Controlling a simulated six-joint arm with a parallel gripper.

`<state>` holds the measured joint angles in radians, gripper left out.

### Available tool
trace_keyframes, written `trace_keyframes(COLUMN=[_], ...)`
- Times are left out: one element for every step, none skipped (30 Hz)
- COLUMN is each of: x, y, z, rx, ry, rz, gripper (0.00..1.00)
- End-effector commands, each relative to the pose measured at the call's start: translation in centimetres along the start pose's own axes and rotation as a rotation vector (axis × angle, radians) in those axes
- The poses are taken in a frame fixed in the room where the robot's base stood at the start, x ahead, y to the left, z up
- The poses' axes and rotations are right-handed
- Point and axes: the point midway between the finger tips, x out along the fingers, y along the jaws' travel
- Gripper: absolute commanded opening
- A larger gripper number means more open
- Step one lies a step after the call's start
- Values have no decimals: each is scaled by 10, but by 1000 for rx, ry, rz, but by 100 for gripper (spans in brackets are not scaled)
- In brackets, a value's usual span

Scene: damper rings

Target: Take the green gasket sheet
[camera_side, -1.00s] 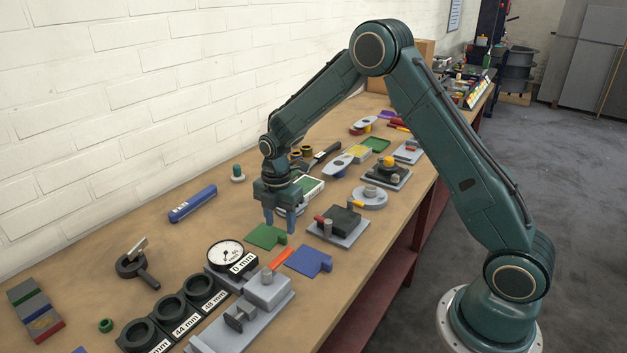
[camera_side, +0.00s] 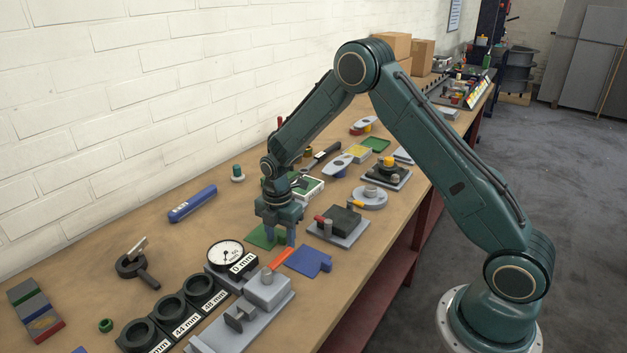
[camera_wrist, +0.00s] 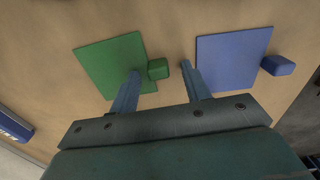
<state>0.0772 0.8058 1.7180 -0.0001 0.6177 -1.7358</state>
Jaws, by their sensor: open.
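The green gasket sheet (camera_side: 262,236) lies flat on the bench, with a small green block-like tab (camera_wrist: 158,69) at one edge. It also shows in the wrist view (camera_wrist: 108,62). My gripper (camera_side: 281,240) is low over the sheet's right side, with its fingers pointing down. In the wrist view my gripper (camera_wrist: 160,72) is open, its two fingers apart. The green tab lies in the gap between the fingertips, nearer the left one. Nothing is held. I cannot tell whether the fingertips touch the bench.
A blue sheet with a similar tab (camera_side: 308,261) lies close by, right of the right finger in the wrist view (camera_wrist: 228,60). An orange strip (camera_side: 281,257), a dial gauge (camera_side: 226,256) and a grey fixture (camera_side: 339,226) stand near. Bare bench lies left of the green sheet.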

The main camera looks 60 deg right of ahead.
Motion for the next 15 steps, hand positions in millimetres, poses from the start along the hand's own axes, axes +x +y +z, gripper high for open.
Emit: trace_keyframes(x=[0,0,0,0,0,0,0,0,0,0,0,0,0,0,0], y=[0,0,0,0,0,0,0,0,0,0,0,0,0,0,0], z=[0,0,0,0,0,0,0,0,0,0,0,0,0,0,0], rx=[0,0,0,0,0,0,0,0,0,0,0,0,0,0,0], ry=[0,0,0,0,0,0,0,0,0,0,0,0,0,0,0], rz=[0,0,0,0,0,0,0,0,0,0,0,0,0,0,0], gripper=[47,47,41,36,30,22,16,10,2,0,0,0,0,0,0])
